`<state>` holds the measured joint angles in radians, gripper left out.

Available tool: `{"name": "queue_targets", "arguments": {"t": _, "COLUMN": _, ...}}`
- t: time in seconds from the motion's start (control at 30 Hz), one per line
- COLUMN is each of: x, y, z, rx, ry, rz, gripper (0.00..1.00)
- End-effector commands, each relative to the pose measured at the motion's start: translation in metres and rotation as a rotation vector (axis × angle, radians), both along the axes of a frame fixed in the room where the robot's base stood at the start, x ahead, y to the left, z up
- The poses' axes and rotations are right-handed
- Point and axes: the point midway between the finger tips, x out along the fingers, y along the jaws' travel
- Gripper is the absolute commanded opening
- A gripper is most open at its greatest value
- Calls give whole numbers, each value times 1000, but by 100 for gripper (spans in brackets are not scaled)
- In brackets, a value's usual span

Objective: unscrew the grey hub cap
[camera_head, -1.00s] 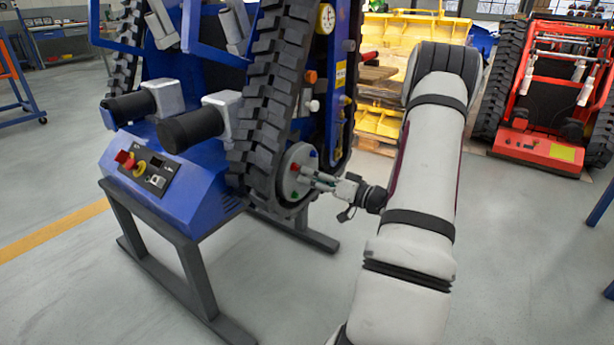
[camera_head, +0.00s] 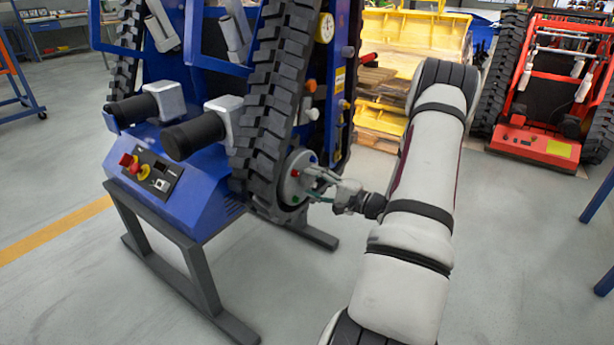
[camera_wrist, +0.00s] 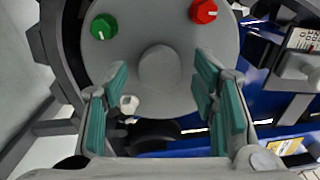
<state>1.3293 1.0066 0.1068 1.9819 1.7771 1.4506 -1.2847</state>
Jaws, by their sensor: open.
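The grey hub cap (camera_wrist: 160,67) is a round, plain knob in the middle of the grey hub disc (camera_wrist: 135,45) in the wrist view. The disc also shows low on the track of the blue carrier in the head view (camera_head: 289,186). My gripper (camera_wrist: 161,82) is open, with a green-padded finger on the left and on the right of the grey cap. Gaps show between the pads and the cap, and it holds nothing. In the head view my gripper (camera_head: 322,183) faces the disc from the right; the grey cap is hard to make out there.
A green cap (camera_wrist: 103,26), a red cap (camera_wrist: 203,11) and a small white piece (camera_wrist: 129,104) surround the grey cap. The black track (camera_head: 268,110) curves around the disc. A blue panel with a valve-like fitting (camera_wrist: 297,68) lies right. Open floor lies right of my arm.

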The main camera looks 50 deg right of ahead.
Motion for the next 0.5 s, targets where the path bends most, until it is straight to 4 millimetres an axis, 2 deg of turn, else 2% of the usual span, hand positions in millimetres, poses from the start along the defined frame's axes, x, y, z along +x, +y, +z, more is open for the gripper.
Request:
{"name": "queue_targets", "arguments": {"t": 0.3, "x": 0, "y": 0, "z": 3, "rx": 440, "ry": 34, "rz": 0, "gripper": 53}}
{"name": "queue_targets", "arguments": {"t": 0.5, "x": 0, "y": 0, "z": 1, "rx": 570, "ry": 44, "rz": 2, "gripper": 53}}
